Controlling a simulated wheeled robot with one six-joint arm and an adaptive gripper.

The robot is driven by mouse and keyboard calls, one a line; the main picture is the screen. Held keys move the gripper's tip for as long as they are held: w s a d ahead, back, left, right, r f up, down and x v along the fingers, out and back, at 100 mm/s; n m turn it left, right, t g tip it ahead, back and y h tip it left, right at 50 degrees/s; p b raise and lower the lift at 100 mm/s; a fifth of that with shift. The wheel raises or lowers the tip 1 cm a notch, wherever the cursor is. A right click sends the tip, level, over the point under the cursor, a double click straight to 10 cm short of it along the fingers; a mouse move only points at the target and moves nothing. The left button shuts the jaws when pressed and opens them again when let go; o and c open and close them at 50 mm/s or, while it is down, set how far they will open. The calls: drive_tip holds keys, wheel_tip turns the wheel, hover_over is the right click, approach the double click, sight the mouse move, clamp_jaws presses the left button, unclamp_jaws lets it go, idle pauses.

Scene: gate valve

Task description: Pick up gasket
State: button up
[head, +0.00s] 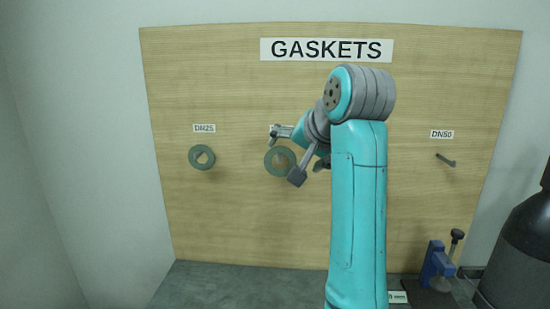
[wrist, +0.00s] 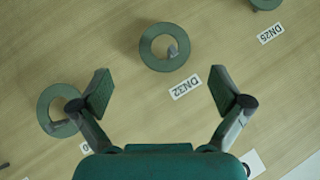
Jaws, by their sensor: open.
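A green ring gasket (wrist: 146,47) hangs on a peg above the DN32 label in the wrist view, between and beyond my open fingers. My gripper (wrist: 163,88) is open and empty, facing the board. In the head view this ring (head: 268,161) shows partly behind my gripper (head: 288,154). A smaller gasket (head: 192,157) hangs under the DN25 label; its edge (wrist: 265,5) shows at the top right in the wrist view. Another gasket (wrist: 42,108) is at the left there, partly behind a finger, its label mostly hidden.
The wooden board (head: 230,220) carries a GASKETS sign (head: 327,50). The DN50 peg (head: 446,160) is bare. A blue tool (head: 437,266) and a dark cylinder (head: 522,255) stand at lower right. The grey worktop (head: 230,285) is clear at left. My arm hides the board's middle right.

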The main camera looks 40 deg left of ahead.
sight(276, 150)
drive_tip(key=x, duration=1)
drive_tip(key=shift+a, duration=0.35)
drive_tip(key=shift+s, duration=0.1)
drive_tip(key=c, duration=1)
